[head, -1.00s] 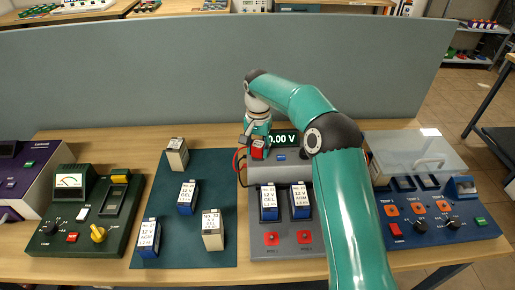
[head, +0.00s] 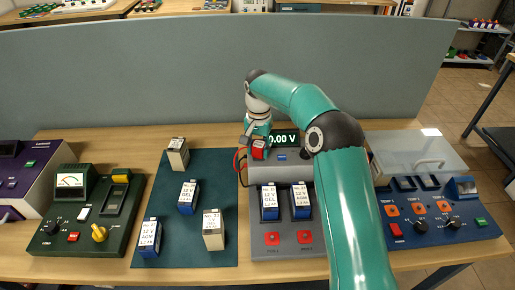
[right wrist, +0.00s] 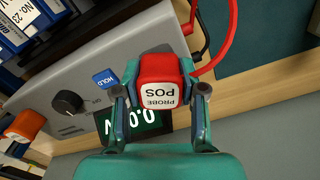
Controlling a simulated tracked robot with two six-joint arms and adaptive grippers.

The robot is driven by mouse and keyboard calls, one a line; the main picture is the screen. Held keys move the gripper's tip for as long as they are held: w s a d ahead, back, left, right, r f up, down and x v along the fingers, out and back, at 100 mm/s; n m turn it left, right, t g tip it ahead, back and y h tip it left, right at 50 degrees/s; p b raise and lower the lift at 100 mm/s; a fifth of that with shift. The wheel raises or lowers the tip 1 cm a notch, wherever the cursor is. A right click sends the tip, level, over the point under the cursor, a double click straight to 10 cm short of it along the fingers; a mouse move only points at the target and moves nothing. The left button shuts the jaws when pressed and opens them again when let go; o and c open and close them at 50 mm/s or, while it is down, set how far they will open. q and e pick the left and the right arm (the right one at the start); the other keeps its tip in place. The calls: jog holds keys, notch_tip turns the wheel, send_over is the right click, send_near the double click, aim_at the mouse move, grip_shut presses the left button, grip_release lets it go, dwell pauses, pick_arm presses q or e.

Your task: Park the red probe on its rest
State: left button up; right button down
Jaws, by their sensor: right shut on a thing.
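The red probe (head: 259,149) sits at the back left of the grey meter station (head: 312,172), below my right arm's wrist in the head view. In the right wrist view the red probe (right wrist: 160,78), labelled "PROBE POS", is between the two fingers of my right gripper (right wrist: 160,95), which is shut on it. A red cable (right wrist: 222,50) runs from beside it. The rest under the probe is hidden by the probe and fingers. The display (head: 283,139) reads 0.00 V. My left gripper is not in view.
Two blue-sided batteries (head: 269,203) stand in the grey station's bays. Several batteries stand on the dark green mat (head: 200,162) at left. A green tester (head: 60,235) is further left, and a blue station with a clear lid (head: 420,150) is at right. A grey partition (head: 130,90) closes the back.

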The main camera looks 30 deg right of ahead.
aim_at(259, 144)
jog(key=shift+f+b, duration=0.4)
jog(key=shift+f, duration=0.2)
jog(key=c, duration=0.9)
grip_release()
jog(key=shift+c, duration=0.2)
notch_tip(259, 144, up, 3)
jog(key=p, duration=0.3)
jog(key=shift+r, duration=0.15)
jog(key=shift+r+p, duration=0.85)
jog(key=shift+r, duration=3.05)
